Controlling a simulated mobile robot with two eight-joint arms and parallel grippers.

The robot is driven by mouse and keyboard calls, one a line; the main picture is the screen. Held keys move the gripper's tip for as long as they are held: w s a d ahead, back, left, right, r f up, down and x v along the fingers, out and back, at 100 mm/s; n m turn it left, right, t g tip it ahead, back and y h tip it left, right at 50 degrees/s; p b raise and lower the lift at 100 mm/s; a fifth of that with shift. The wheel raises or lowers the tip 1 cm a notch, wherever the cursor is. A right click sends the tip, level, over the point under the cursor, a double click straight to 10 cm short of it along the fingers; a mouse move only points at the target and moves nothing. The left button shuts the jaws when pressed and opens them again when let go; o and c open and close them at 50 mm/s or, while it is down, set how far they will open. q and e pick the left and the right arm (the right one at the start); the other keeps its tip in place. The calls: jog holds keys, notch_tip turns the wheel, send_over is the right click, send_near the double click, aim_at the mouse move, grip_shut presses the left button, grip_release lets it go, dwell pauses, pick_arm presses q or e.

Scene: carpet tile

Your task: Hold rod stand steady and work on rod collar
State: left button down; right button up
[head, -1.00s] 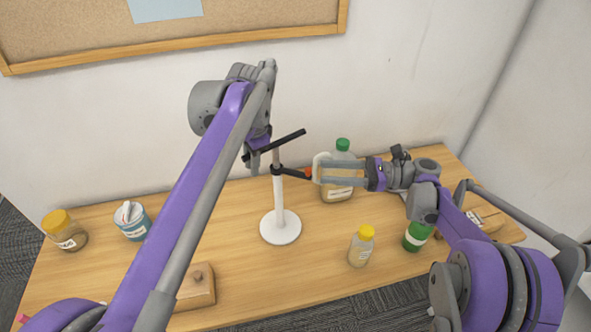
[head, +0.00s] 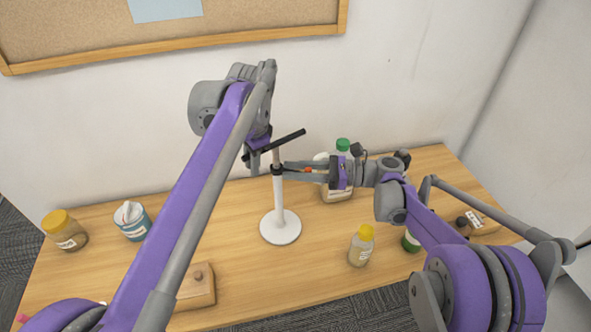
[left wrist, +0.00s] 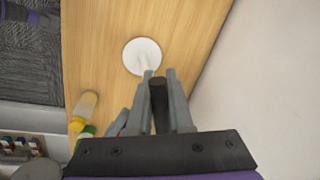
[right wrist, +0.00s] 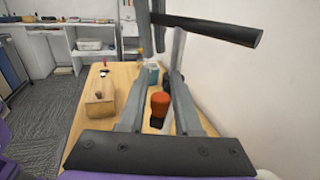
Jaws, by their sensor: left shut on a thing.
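The rod stand (head: 279,208) stands upright on the table, with a round white base, a white post and a thinner grey rod above. A black crossbar (head: 290,138) tops the rod. My left gripper (head: 252,160) is shut on the crossbar; the left wrist view shows the bar's dark end (left wrist: 158,92) between its fingers. The black rod collar (head: 277,169) sits at the top of the white post, with an orange-tipped lever (right wrist: 160,104) pointing right. My right gripper (head: 290,169) is open, its fingers on either side of the lever, which they partly hide in the head view.
A green-capped jug (head: 338,193) stands close behind my right gripper. A yellow-capped bottle (head: 361,247) and a partly hidden green bottle (head: 410,242) stand at front right. A wooden block (head: 198,288), blue tub (head: 132,221) and yellow-lidded jar (head: 65,232) are on the left.

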grip_shut()
dwell(1.1)
